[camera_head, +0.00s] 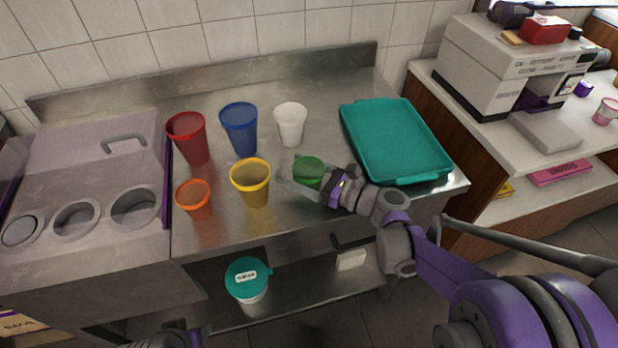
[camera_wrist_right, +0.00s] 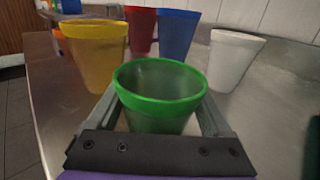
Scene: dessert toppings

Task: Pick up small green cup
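The small green cup (camera_head: 309,172) stands upright on the steel counter (camera_head: 335,80). My right gripper (camera_head: 298,181) reaches it from the right, low over the counter. In the right wrist view the green cup (camera_wrist_right: 160,95) stands between the two fingers of my right gripper (camera_wrist_right: 160,112). Small gaps seem to show between the cup's lower wall and the fingers, so it looks open around the cup. The cup's base is hidden by the gripper. Only a bit of my left arm shows at the bottom edge of the head view; its gripper is out of sight.
A yellow cup (camera_head: 251,184) stands just left of the green cup, with an orange cup (camera_head: 194,200) further left. Behind are red (camera_head: 188,139), blue (camera_head: 240,130) and white (camera_head: 290,125) cups. A teal tray (camera_head: 395,140) lies to the right, close to my right arm.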

